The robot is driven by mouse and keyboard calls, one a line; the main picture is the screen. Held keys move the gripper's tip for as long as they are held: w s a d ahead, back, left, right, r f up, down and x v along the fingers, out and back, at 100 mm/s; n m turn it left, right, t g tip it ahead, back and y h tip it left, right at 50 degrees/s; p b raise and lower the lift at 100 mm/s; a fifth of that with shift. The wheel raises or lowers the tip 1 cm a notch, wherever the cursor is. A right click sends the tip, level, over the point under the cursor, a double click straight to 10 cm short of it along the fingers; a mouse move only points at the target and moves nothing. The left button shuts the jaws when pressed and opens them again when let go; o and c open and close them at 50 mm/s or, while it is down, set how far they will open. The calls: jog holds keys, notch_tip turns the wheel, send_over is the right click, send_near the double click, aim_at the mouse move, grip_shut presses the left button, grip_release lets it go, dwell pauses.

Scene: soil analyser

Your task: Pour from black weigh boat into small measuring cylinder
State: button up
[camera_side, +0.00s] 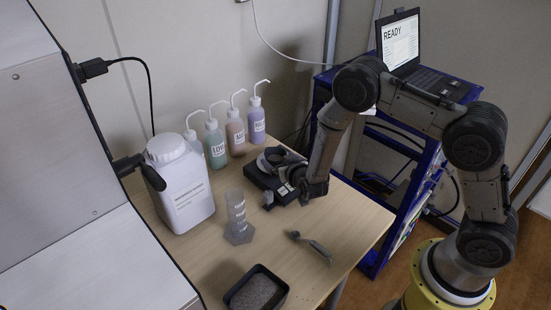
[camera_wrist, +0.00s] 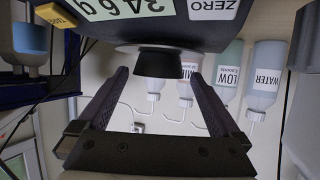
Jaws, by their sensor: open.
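The black weigh boat (camera_wrist: 160,63) sits on the white pan (camera_wrist: 158,49) of the black balance (camera_side: 262,179). In the wrist view the two fingers of my gripper (camera_wrist: 159,74) are apart, one to each side of the boat. I see no clear contact between fingers and boat. In the side view my gripper (camera_side: 285,162) is low over the balance and partly hides the boat. The small measuring cylinder (camera_side: 238,214), clear grey with white labels, stands upright on the table, left of and nearer the camera than the balance. Its inside cannot be made out.
A black tray (camera_side: 284,292) of grey soil and a scoop (camera_side: 313,245) lie at the front. A large white jug (camera_side: 181,185) stands left of the cylinder. Several wash bottles (camera_side: 236,131) line the back. A blue cart with a laptop (camera_side: 399,40) is behind my arm.

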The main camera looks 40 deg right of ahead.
aim_at(272, 153)
jog(key=x, duration=0.4)
jog(key=shift+w+d, duration=0.15)
jog(key=shift+w, duration=0.05)
jog(key=c, duration=0.9)
jog(key=shift+o, duration=0.2)
jog(key=shift+r, duration=0.1)
